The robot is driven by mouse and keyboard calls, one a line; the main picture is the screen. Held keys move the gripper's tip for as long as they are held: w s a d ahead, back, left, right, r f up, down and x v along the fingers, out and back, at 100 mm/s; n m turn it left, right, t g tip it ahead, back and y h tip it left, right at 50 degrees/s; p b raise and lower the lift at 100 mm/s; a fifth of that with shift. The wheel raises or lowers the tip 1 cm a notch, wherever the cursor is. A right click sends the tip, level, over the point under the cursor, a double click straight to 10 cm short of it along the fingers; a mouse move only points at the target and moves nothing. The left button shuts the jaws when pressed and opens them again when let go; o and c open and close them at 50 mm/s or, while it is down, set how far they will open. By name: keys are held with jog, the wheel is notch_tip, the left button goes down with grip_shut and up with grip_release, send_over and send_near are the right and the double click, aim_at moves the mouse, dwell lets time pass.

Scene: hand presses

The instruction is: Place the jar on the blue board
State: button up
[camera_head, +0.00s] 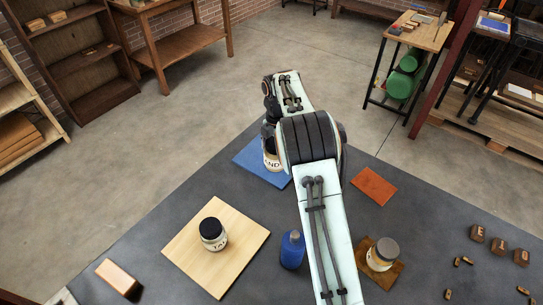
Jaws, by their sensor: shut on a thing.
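The blue board (251,160) lies on the dark table, left of my arm. A jar (271,162) with a pale label and partly readable dark letters is over or on this board, near its right part. My gripper (269,132) is shut on this jar from above, and its fingers are mostly hidden by my arm. The jar looks upright, and I cannot tell whether its base touches the board. Another dark-lidded jar (213,235) stands on the pale wooden board (190,255). A grey-lidded jar (381,255) stands on a brown board (383,278).
A blue bottle (292,250) stands just left of my arm. A rust-coloured board (374,187) lies bare to the right. A wooden block (117,278) is at the lower left. Several small letter blocks (499,246) lie at the right. The table between is clear.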

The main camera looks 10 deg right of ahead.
jog(key=w+f, duration=0.6)
jog(key=shift+w+f, duration=0.15)
jog(key=shift+w, duration=0.1)
jog(key=shift+w+f, duration=0.1)
jog(key=shift+f, duration=1.6)
jog(key=shift+f, duration=0.15)
jog(key=o, duration=1.2)
jog(key=shift+o, duration=0.2)
